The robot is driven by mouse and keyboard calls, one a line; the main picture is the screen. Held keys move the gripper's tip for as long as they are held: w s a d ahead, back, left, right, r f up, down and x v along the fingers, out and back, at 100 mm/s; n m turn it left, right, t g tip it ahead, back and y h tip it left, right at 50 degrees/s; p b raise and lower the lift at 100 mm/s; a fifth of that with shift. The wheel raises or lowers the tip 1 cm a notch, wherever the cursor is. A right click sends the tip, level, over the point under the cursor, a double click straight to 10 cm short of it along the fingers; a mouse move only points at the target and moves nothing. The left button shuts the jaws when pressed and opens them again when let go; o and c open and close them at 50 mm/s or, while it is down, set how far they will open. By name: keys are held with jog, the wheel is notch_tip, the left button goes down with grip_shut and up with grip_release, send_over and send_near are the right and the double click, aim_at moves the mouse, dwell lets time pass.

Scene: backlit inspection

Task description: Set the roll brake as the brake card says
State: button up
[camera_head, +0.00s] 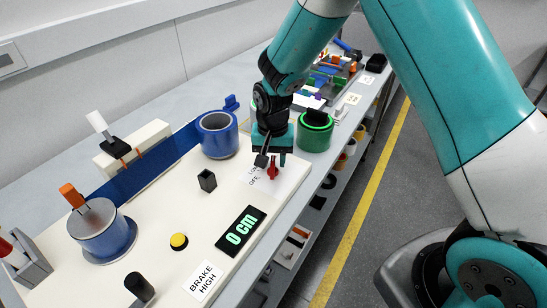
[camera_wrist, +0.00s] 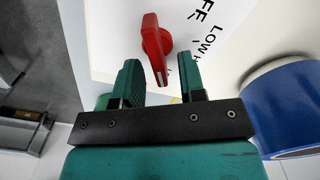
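The roll brake knob (camera_head: 272,170) is a red lever-shaped knob on a white label plate marked LOW and OFF. In the wrist view the red knob (camera_wrist: 155,47) stands just beyond the fingertips, its white-marked end pointing down between them. The lettering OFF and LOW (camera_wrist: 204,30) is to its right, partly cut off. I cannot tell which mark the knob points at. The brake card (camera_head: 203,280) reads BRAKE HIGH and lies at the near edge of the board. My gripper (camera_head: 270,157) is open and empty close to the knob; its fingers (camera_wrist: 161,80) also show in the wrist view.
A display (camera_head: 241,231) reads 0 cm beside a yellow button (camera_head: 179,241). A blue roll (camera_head: 218,134) feeds a blue strip (camera_head: 152,181) towards another blue roll (camera_head: 102,232).

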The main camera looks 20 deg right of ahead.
jog(key=shift+f, duration=0.35)
grip_shut()
jog(key=n, duration=0.3)
jog(key=shift+w+a+n, duration=0.15)
jog(key=shift+a+n, duration=0.1)
jog(key=shift+n, duration=0.05)
jog(key=shift+a+r+n, duration=0.1)
jog(key=shift+a+n, duration=0.1)
jog(key=shift+n, duration=1.8)
